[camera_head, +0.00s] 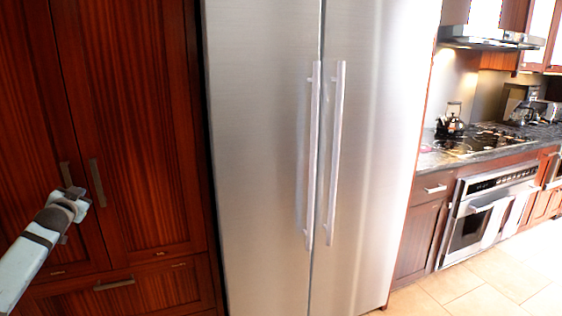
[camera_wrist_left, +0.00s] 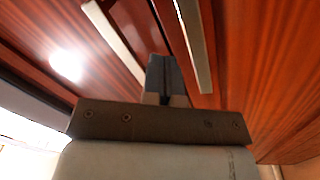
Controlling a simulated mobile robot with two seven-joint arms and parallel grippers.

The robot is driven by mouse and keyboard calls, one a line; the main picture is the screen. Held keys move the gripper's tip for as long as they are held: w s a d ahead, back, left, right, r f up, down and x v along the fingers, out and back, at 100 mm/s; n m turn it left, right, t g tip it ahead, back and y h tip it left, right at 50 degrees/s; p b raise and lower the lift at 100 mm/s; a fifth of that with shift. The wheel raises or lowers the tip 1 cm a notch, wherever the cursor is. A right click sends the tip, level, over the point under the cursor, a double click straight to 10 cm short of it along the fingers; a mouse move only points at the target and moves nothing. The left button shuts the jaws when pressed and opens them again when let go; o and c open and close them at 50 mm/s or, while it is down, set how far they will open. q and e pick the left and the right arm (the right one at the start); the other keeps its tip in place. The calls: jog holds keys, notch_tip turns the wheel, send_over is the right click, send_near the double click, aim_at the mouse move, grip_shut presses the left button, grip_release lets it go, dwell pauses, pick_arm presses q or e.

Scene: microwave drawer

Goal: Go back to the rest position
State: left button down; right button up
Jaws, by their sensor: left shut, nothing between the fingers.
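My left gripper (camera_head: 80,197) comes in from the left in the head view, in front of a dark red wooden cabinet (camera_head: 130,130). It is near the two vertical bar handles of the cabinet doors, and the left handle (camera_head: 66,175) is just above it. In the left wrist view the fingers of my left gripper (camera_wrist_left: 164,75) are shut together with nothing between them. Cabinet handles (camera_wrist_left: 195,45) show on both sides beyond the fingertips. I cannot tell whether the gripper touches the cabinet. My right gripper is not in view.
A tall steel fridge (camera_head: 265,150) with two long handles stands in the middle. To its right are a counter with a stovetop (camera_head: 470,145), a kettle (camera_head: 450,126) and an oven (camera_head: 490,215). A drawer handle (camera_head: 114,284) is low on the cabinet. Tiled floor (camera_head: 480,285) is clear at lower right.

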pick_arm(q)
jog(key=s+d+f+m+g+h, duration=0.15)
jog(key=s+d+f, duration=0.25)
jog(key=d+f, duration=0.55)
jog(key=s+d+f+m+g+h, duration=0.1)
jog(key=s+d+f+h, duration=0.25)
jog(key=d+f, duration=0.6)
jog(key=s+d+f+g+h, duration=0.1)
jog(key=s+d+f+h, duration=0.1)
jog(key=s+d+f, duration=0.95)
jog(key=s+d+f+n+g+h, duration=0.1)
jog(key=s+d+f, duration=0.1)
jog(key=s+d, duration=0.8)
jog(key=s+d+f+n+g+h, duration=0.15)
jog(key=s+d, duration=0.45)
jog(key=s, duration=0.8)
notch_tip(320, 180, up, 15)
jog(key=s+a+p, duration=0.1)
jog(key=p, duration=1.8)
jog(key=shift+s+a+r+p, duration=0.15)
jog(key=shift+s+r+p, duration=0.05)
jog(key=shift+s+p, duration=0.1)
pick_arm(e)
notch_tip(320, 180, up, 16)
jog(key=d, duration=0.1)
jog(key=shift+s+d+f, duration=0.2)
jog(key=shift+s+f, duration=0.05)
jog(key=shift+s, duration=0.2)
